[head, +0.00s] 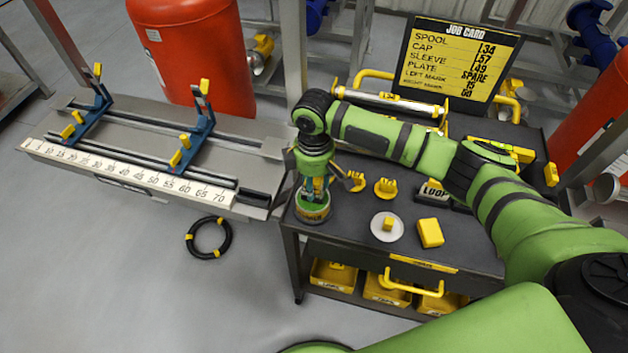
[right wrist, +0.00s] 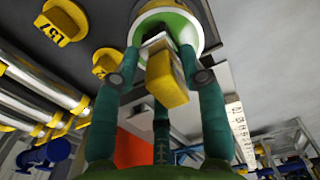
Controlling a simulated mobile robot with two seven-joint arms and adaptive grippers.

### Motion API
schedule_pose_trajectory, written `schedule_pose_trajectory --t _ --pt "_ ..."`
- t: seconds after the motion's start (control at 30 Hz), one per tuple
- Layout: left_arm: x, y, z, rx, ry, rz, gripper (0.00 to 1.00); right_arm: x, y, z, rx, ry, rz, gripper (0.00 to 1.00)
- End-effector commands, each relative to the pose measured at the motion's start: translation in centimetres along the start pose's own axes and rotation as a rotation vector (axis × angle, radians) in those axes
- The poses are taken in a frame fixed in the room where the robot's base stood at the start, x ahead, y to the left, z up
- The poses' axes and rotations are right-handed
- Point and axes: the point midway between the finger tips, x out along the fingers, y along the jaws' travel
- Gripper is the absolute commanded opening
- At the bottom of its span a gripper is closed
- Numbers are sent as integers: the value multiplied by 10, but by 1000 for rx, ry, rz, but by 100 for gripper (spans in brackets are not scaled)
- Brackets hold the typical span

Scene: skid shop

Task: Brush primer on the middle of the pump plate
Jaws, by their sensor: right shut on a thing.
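My right gripper (head: 316,178) points down over the green primer tin (head: 312,212) at the left front corner of the dark cart. It is shut on the yellow brush handle (right wrist: 166,80), which shows between its fingers in the right wrist view. The brush's lower end is at the tin's mouth; the bristles are hidden. The tin's pale rim also shows in the right wrist view (right wrist: 210,28). A pale round disc with a yellow knob (head: 386,227) lies on the cart; I cannot tell whether it is a lid. I cannot make out the pump plate for certain. My left gripper is not in view.
The cart top (head: 352,237) also holds yellow caps (head: 385,188), a yellow block (head: 430,233) and a job card (head: 457,62). A grey bench with a ruler (head: 130,177) and blue supports stands left. A black ring (head: 208,238) lies on the floor.

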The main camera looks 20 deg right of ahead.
Motion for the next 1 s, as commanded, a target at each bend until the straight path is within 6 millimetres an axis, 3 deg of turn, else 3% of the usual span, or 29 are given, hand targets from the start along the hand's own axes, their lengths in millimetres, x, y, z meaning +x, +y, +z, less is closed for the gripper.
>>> schedule_pose_trajectory --t 1.0 --pt "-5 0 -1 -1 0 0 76 0 0 0 0 0 0 16"
